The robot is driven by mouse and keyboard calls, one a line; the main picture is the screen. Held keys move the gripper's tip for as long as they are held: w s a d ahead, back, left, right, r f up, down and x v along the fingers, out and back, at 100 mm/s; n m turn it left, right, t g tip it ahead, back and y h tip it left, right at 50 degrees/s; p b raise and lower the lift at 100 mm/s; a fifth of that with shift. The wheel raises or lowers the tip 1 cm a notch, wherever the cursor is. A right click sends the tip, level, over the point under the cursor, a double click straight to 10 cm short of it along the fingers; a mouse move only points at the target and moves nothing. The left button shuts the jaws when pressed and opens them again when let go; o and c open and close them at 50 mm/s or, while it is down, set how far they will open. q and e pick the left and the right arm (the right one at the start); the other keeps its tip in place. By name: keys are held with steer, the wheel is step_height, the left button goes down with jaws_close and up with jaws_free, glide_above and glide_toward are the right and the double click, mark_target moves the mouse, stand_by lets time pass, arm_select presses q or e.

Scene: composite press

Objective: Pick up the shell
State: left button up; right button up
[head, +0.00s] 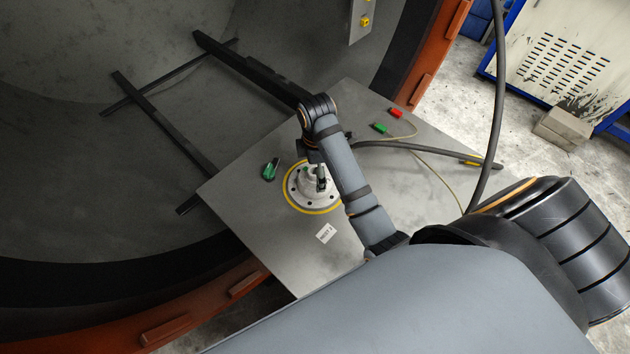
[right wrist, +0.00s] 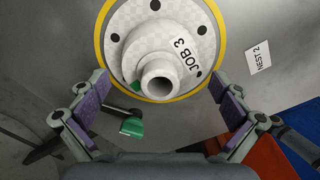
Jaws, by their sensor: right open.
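The shell (head: 306,185) is a pale, stepped round part with a wide flange with dark holes and a narrow hollow neck. It sits on a yellow ring on the grey plate. In the right wrist view the shell (right wrist: 165,50) carries a "JOB 3" label, and its neck opening faces the camera. My right gripper (right wrist: 160,88) is open, with purple-padded fingers apart on the left and right of the neck. I see no clear contact. In the head view the right arm reaches over the shell and partly hides it. My left gripper is not in view.
A green clip-like piece (head: 270,169) lies left of the shell. A "NEST 2" tag (head: 325,233) is on the grey plate (head: 240,195). Green (head: 380,128) and red (head: 396,112) connectors with cables lie at the back right. Dark rails (head: 165,122) extend into the large round chamber.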

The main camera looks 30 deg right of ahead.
step_height(320, 180, down, 2)
steer(key=shift+f+b, duration=0.1)
steer(key=shift+b, duration=0.2)
steer(key=shift+c, duration=0.4)
steer(key=c, duration=1.1)
steer(key=shift+c, duration=0.2)
steer(key=shift+r+p, duration=0.25)
steer(key=shift+p, duration=0.05)
